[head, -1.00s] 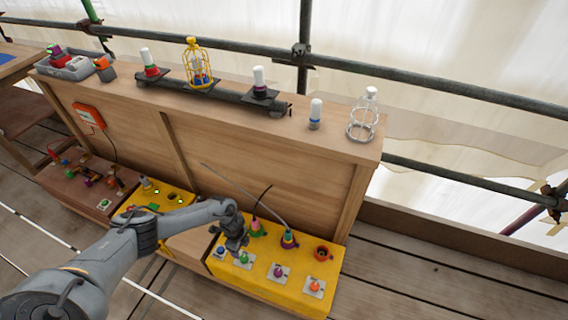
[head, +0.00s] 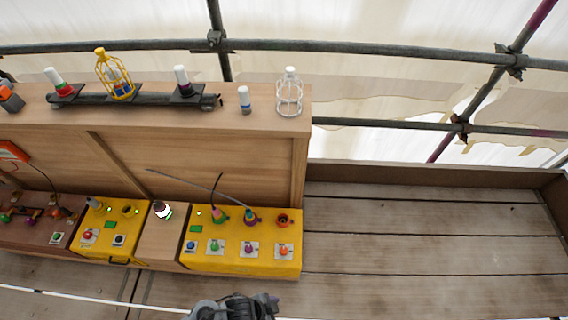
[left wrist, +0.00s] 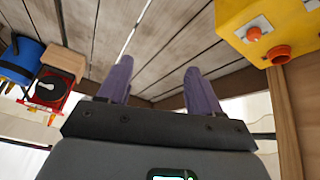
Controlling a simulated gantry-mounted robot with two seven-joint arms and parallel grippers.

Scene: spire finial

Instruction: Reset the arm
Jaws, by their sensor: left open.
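My left gripper shows in the left wrist view (left wrist: 157,84), its two purple-grey fingers apart with nothing between them. Plank floor shows beyond the fingers. In the head view part of my arm shows at the bottom edge, clear of the yellow box (head: 236,262) in front of the bench; the fingers cannot be made out there. The box carries green, purple and orange knobs, an orange socket (head: 283,219) and thin cables. Its corner also shows at the upper right of the left wrist view. My right gripper is not in view.
A wooden bench (head: 200,126) bears a yellow cage (head: 115,82), white-topped lamps and a clear cage (head: 289,98). A second yellow box (head: 100,246) stands left. A blue bucket (left wrist: 20,58) and red device (left wrist: 48,92) show in the wrist view. Plank floor to the right is clear.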

